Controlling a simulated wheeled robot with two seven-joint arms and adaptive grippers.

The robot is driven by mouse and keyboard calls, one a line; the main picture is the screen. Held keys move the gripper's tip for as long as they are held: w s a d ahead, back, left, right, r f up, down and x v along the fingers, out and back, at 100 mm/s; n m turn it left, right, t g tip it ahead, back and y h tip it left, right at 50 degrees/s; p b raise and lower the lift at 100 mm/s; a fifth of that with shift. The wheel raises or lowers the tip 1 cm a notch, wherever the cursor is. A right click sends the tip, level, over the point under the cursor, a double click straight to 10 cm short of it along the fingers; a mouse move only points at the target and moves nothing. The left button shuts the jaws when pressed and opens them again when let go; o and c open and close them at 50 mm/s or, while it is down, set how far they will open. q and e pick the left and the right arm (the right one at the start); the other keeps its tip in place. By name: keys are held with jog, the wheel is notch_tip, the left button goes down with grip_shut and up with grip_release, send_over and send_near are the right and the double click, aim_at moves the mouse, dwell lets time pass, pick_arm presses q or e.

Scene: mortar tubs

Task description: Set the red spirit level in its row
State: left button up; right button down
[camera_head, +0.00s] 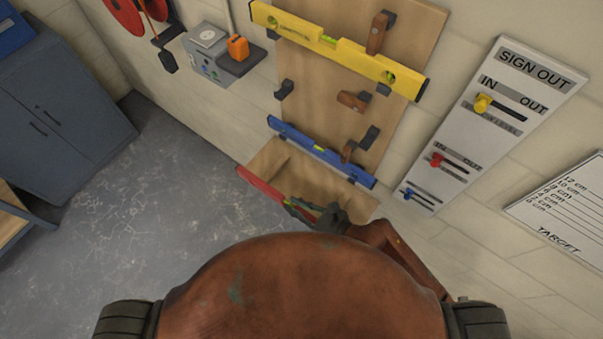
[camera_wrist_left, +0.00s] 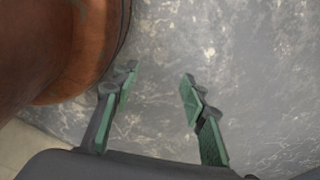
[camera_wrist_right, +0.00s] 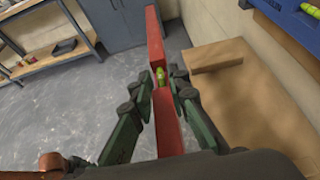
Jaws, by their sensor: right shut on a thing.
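The red spirit level (camera_head: 258,184) is held in my right gripper (camera_head: 312,208), below the blue level and in front of the wooden rack. In the right wrist view the red level (camera_wrist_right: 155,40) runs between the fingers of my right gripper (camera_wrist_right: 165,88), which are shut on it near its green vial. The wooden rack board (camera_head: 325,88) has dark hooks and brown pegs. A yellow level (camera_head: 335,47) lies across its upper row and a blue level (camera_head: 318,151) across a lower row. My left gripper (camera_wrist_left: 160,88) is open and empty above the floor.
A wooden ledge (camera_head: 268,160) juts out at the rack's foot. The sign-out board (camera_head: 480,125) with coloured sliders is on the wall at right, beside a target chart (camera_head: 570,205). A blue-grey cabinet (camera_head: 60,115) stands at left. The floor between is clear.

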jog(key=shift+a, duration=0.2)
jog(key=shift+d+r, duration=0.1)
jog(key=w+d+f+b, duration=0.1)
jog(key=w+f+b, duration=0.1)
jog(key=w+f, duration=0.2)
jog(key=w+d+f+b, duration=0.1)
jog(key=w+f+b, duration=0.2)
jog(key=w+f, duration=0.1)
jog(key=w+d+f+b, duration=0.2)
jog(key=w+f+b, duration=0.1)
jog(key=w+f, duration=0.1)
jog(key=shift+w+f, duration=0.1)
jog(key=shift+w, duration=0.6)
pick_arm(q)
jog(key=s+f, duration=0.4)
jog(key=f, duration=0.4)
jog(key=shift+g, duration=0.3)
pick_arm(e)
jog(key=shift+f, duration=0.2)
pick_arm(q)
jog(key=shift+s, duration=0.1)
